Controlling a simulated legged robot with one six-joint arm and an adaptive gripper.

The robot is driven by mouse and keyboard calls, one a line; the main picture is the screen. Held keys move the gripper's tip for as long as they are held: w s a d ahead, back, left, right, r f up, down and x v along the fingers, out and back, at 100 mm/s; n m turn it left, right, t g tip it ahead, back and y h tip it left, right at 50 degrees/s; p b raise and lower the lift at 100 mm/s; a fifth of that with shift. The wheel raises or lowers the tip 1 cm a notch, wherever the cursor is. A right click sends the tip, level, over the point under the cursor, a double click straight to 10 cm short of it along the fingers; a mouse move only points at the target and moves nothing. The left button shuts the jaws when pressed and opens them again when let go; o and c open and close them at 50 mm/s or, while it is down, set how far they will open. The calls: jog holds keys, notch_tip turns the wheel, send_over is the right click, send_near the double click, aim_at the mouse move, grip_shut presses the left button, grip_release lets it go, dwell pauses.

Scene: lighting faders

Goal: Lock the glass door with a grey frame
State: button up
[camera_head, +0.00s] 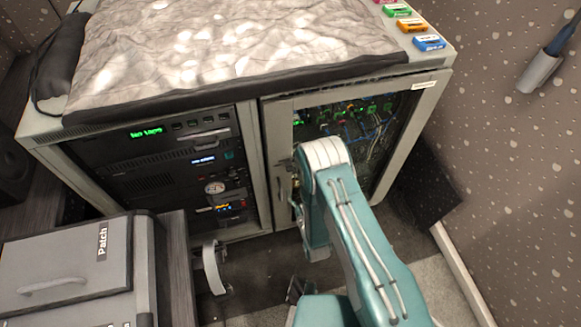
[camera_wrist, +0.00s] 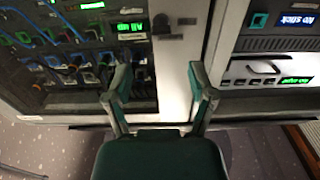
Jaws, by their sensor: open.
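The glass door with a grey frame (camera_head: 278,150) is the right half of the rack cabinet's front; green-lit electronics and blue cables show through its glass. It looks shut or nearly shut. In the wrist view its grey frame (camera_wrist: 173,75) runs down between the fingers, with a small dark latch or lock (camera_wrist: 166,28) above them. I cannot tell the latch's position. My gripper (camera_wrist: 160,92) is open and empty in front of the frame, with no clear contact. In the head view my teal arm hides part of the door and most of the gripper.
The left bay (camera_head: 160,175) holds rack units with lit displays. A crumpled cloth (camera_head: 220,45) and several coloured tags (camera_head: 410,24) lie on the cabinet top. A grey case marked Patch (camera_head: 65,265) stands at front left. The speckled wall (camera_head: 510,150) bounds the right side.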

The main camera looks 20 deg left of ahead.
aim_at(290, 168)
jog(key=x, duration=0.9)
jog(key=shift+w+a, duration=0.1)
jog(key=shift+w, duration=0.05)
grip_shut()
